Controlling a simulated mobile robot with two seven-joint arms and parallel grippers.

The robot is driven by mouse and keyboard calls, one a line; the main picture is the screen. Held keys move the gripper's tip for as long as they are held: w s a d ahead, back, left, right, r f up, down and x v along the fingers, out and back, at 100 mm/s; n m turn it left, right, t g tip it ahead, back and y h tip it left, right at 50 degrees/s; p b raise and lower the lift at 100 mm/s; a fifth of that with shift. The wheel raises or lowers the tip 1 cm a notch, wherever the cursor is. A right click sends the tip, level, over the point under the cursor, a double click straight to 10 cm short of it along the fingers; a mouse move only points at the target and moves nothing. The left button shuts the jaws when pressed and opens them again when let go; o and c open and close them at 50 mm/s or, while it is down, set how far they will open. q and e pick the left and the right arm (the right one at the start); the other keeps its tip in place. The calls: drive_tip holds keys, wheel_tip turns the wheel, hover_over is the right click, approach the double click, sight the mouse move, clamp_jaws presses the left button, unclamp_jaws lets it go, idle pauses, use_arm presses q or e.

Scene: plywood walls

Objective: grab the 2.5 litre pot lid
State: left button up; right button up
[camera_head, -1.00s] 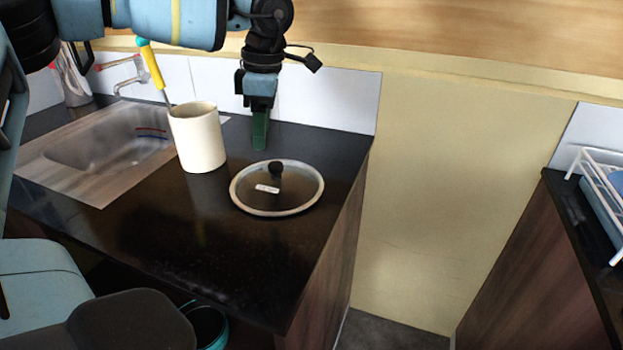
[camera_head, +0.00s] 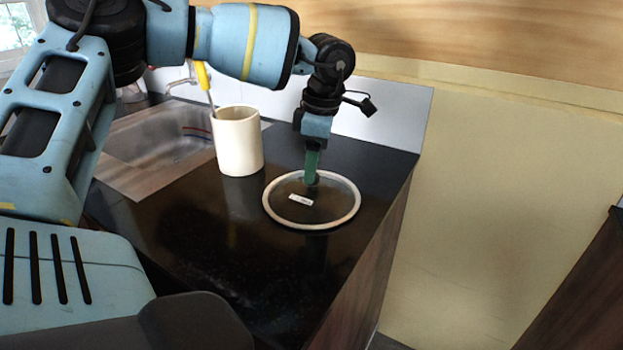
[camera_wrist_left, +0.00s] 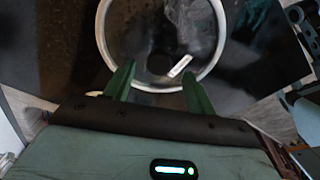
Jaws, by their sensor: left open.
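The pot lid (camera_head: 283,212) is a round dark glass disc with a pale rim and a small white label, lying flat on the black counter. My left gripper (camera_head: 311,181) points straight down over the lid's middle, with its green fingers at the knob, which they mostly hide. In the left wrist view the lid's rim (camera_wrist_left: 216,62) shows ahead of the fingers. The dark knob (camera_wrist_left: 159,65) lies just ahead of and between the two parted green fingertips (camera_wrist_left: 157,76). The left gripper is open. My right gripper is not in view.
A cream-coloured crock (camera_head: 238,142) holding a yellow-handled utensil (camera_head: 204,80) stands close to the left of the lid. A steel sink (camera_head: 160,145) is further left. The counter (camera_head: 230,240) is clear in front of the lid, and its right edge is near.

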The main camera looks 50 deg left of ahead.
sight(312, 187)
use_arm(q)
drive_tip(key=shift+a+f, duration=0.2)
drive_tip(key=shift+f, duration=1.75)
drive_tip(key=shift+c, duration=0.5)
